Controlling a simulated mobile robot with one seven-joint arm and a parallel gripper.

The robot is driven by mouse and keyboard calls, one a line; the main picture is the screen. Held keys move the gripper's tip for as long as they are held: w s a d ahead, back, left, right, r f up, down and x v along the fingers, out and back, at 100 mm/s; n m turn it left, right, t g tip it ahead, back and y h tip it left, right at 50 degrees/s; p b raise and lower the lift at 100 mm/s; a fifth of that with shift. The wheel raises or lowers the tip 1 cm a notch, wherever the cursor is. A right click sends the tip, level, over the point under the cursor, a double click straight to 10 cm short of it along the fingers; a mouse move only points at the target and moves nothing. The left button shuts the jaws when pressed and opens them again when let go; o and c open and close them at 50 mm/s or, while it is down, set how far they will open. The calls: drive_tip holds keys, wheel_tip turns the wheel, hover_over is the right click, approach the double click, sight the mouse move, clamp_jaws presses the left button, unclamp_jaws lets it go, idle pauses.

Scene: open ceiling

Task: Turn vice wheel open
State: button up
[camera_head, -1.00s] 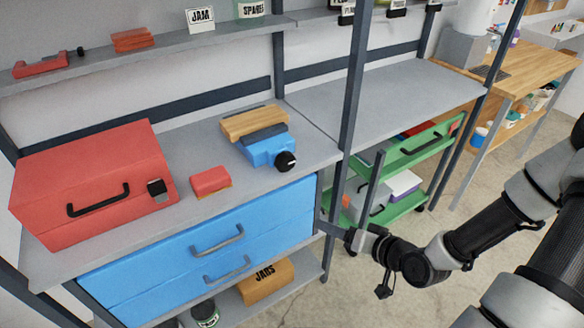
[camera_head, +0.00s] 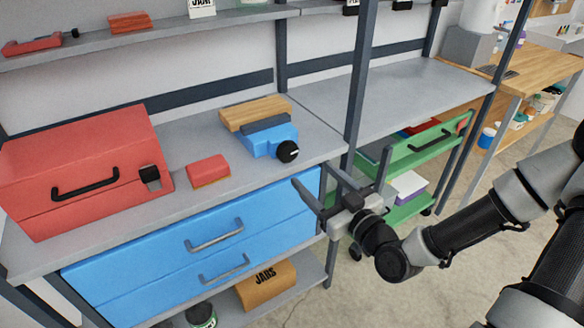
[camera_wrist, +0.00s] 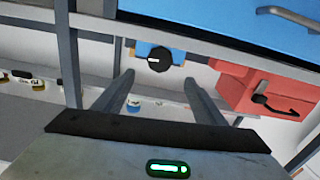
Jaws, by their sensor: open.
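The blue vice (camera_head: 262,140) sits on the grey workbench shelf, with a wooden block across its top. Its round black wheel (camera_head: 288,152) with a white mark faces the front right. My gripper (camera_head: 309,191) is open and empty, in front of the shelf edge, below and to the right of the wheel and apart from it. In the wrist view the wheel (camera_wrist: 159,60) shows beyond and between the two open fingers (camera_wrist: 158,82), and part of the blue vice body (camera_wrist: 139,49) shows beside it.
A red toolbox (camera_head: 80,170) and a small red block (camera_head: 208,171) stand left of the vice. Blue drawers (camera_head: 190,245) with handles are below the shelf. A dark upright post (camera_head: 360,85) stands right of the vice. A green cart (camera_head: 415,155) is behind my arm.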

sight(290, 153)
drive_tip(key=b+x, duration=0.5)
drive_tip(key=x, duration=0.6)
drive_tip(key=shift+w, duration=0.15)
drive_tip(key=c, duration=1)
drive_tip(key=shift+f, duration=0.1)
